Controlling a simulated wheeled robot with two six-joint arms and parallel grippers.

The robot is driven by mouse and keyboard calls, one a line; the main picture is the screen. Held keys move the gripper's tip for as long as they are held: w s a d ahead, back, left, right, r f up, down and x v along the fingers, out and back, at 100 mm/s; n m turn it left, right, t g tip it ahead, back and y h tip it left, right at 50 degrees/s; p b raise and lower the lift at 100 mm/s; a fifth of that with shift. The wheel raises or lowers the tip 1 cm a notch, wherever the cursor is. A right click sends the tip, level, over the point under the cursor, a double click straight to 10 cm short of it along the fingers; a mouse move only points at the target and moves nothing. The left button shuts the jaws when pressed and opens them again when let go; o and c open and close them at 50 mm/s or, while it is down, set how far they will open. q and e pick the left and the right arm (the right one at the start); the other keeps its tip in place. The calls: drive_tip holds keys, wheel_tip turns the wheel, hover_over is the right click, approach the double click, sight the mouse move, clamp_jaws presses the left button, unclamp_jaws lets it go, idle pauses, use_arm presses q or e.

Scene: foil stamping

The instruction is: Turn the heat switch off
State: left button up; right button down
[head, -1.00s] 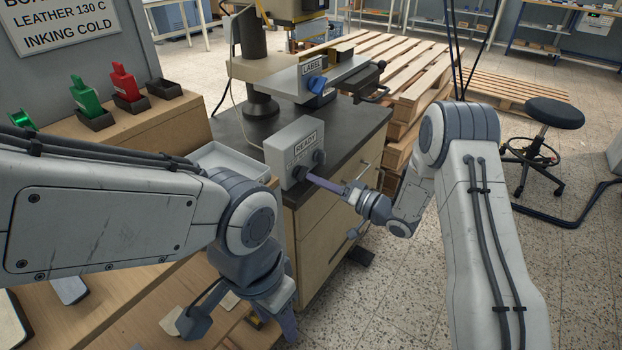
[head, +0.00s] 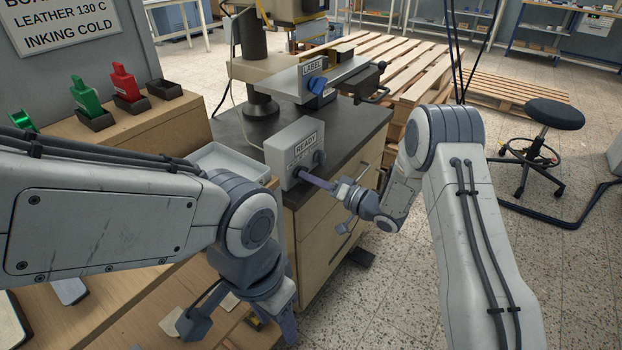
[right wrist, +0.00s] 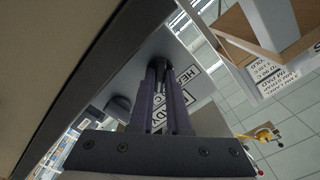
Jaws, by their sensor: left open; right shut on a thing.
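The grey control box (head: 290,148) with a READY label stands at the front edge of the dark bench top. It has two dark knobs on its front. My right gripper (head: 304,174) reaches in from the right and is shut on the lower left knob, the heat switch (head: 300,170); the fingers cover much of it. The other knob (head: 319,157) is free. In the right wrist view the fingers (right wrist: 160,75) point at the box face, beside a partly hidden HEAT label (right wrist: 187,75). My left gripper (head: 240,325) is open and empty, low over the wooden table.
The press with a LABEL plate (head: 312,67) stands behind the box. A pale tray (head: 232,163) is left of the box. Green (head: 86,97) and red (head: 125,84) handled stamps stand in dark holders. Pallets (head: 400,70) and a stool (head: 554,113) are to the right.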

drive_tip(key=shift+n, duration=0.4)
drive_tip(key=shift+n+b, duration=2.15)
drive_tip(key=shift+n, duration=2.35)
drive_tip(key=c, duration=0.9)
unclamp_jaws()
drive_tip(key=shift+s+d, duration=0.1)
drive_tip(key=shift+d, duration=0.05)
